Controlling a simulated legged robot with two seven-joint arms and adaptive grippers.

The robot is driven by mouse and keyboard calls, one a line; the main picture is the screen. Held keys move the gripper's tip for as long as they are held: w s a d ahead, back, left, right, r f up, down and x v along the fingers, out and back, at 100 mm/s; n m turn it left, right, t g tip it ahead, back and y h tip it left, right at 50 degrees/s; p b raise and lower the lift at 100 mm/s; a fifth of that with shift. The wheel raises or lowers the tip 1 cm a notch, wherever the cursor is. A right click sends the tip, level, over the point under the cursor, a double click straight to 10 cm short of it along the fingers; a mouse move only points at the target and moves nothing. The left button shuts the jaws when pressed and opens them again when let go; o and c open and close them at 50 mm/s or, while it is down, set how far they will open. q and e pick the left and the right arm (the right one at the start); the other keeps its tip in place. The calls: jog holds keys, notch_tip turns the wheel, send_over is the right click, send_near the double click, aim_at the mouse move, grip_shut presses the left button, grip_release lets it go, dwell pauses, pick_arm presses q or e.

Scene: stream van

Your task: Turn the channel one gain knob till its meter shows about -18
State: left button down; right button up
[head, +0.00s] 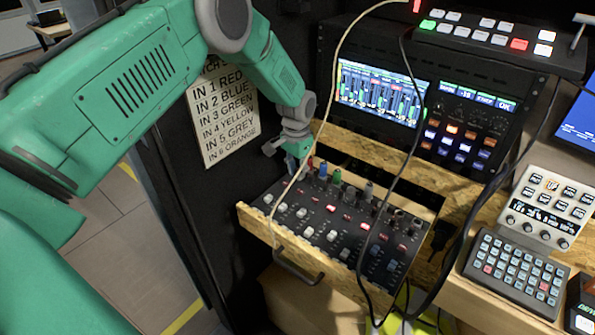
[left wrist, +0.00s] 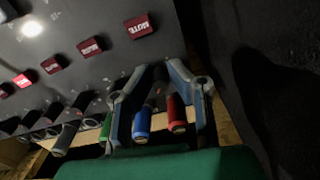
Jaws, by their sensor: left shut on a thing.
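The mixer (head: 330,225) with coloured plugs and rows of buttons lies in a wooden drawer in the head view. My left gripper (head: 294,168) reaches down to its back left corner, beside the red plug (head: 310,162). In the left wrist view the gripper (left wrist: 160,76) has its fingertips closed in around a small dark knob (left wrist: 158,92), partly hidden. The red plug (left wrist: 177,115) and blue plug (left wrist: 141,124) show between the fingers. A screen with green meter bars (head: 380,92) is behind the mixer; its channel one value is too small to read. My right gripper is out of view.
A pale cable (head: 323,125) and a dark cable (head: 404,150) hang across the mixer. A green plug (head: 337,177) stands close by. A label card (head: 224,115) hangs at left. Keypads (head: 515,270) lie at right.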

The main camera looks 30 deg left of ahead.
aim_at(296, 169)
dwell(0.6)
pick_arm(q)
jog(key=c, duration=1.5)
grip_release()
notch_tip(296, 169, up, 12)
jog(key=shift+f, duration=0.15)
